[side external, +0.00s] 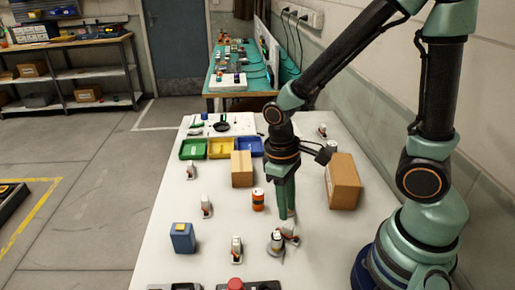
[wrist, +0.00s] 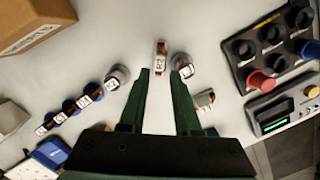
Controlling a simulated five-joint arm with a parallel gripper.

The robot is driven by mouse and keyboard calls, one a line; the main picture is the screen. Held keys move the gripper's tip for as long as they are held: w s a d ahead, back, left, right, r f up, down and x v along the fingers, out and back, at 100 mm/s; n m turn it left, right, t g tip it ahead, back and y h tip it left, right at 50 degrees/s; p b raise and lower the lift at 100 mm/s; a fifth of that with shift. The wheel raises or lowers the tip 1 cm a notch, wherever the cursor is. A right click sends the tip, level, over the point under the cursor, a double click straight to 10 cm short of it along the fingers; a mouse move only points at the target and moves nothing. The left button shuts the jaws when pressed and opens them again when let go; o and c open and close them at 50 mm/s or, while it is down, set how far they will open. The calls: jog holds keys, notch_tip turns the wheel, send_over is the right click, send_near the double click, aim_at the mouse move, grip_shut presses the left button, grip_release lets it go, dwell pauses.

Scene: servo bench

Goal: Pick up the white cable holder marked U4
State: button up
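Several small white cable holders with orange-and-black parts and tags stand on the white bench. The tags are too small for me to tell which reads U4. My gripper (wrist: 161,74) has its green fingers apart with nothing visible between them.
A cardboard box (side external: 343,182) stands right of my gripper, a smaller one (side external: 242,170) behind it. Coloured bins (side external: 221,148) are farther back. A control panel with knobs (wrist: 270,50) is at right in the wrist view.

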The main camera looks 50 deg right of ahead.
jog(key=w+d+r+m+t, duration=0.1)
jog(key=w+d+r+t, duration=0.2)
jog(key=r+t, duration=0.4)
notch_tip(320, 180, up, 9)
jog(key=shift+d+r+m, duration=0.1)
jog(key=shift+d+m, duration=0.1)
jog(key=shift+m, duration=0.1)
jog(key=o, duration=0.4)
jog(key=shift+d+r, duration=0.1)
jog(key=shift+r, duration=0.05)
jog(key=shift+w+r, duration=0.1)
